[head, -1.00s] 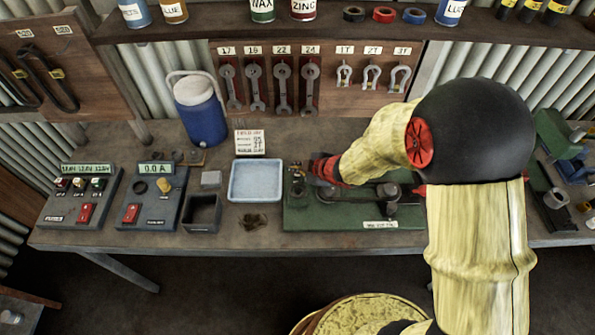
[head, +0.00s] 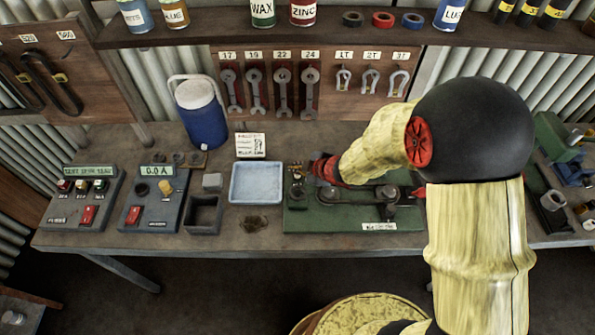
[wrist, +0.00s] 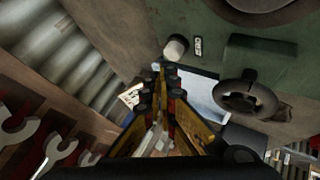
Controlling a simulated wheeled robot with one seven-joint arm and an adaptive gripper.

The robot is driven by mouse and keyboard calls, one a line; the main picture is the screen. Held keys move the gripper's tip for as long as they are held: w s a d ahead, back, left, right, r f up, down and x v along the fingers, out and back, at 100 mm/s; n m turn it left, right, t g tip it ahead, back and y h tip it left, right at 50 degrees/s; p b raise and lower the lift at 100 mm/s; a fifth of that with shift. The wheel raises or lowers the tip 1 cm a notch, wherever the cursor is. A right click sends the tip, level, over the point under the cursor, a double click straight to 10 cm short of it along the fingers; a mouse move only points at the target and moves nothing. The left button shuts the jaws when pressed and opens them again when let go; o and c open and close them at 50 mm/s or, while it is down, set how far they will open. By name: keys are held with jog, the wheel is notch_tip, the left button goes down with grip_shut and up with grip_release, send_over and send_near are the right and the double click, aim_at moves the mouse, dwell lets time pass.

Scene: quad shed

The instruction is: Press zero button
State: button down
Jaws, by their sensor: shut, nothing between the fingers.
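My gripper (wrist: 158,72) is shut and empty, its fingertips close together above the green machine base. In the head view, my gripper (head: 316,170) is low over the left part of the green machine (head: 342,218). A pale round button or knob (wrist: 176,48) stands on the green base in the wrist view, just beyond and right of the fingertips. A small label (wrist: 198,46) lies beside it, too small to read. I cannot tell whether the fingertips touch the pale knob. In the head view the gripper seems to hide it.
A dark ring-shaped part (wrist: 245,98) rises from the base beside my gripper. A blue tray (head: 256,182) sits left of the machine. Two control boxes (head: 80,199) (head: 152,200) stand farther left. Wrenches (head: 282,88) and shackles hang on the wall behind.

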aim_at(296, 175)
jog(key=shift+r, duration=0.15)
notch_tip(296, 175, up, 5)
jog(key=p, duration=0.4)
jog(key=shift+p, duration=0.4)
dwell(0.4)
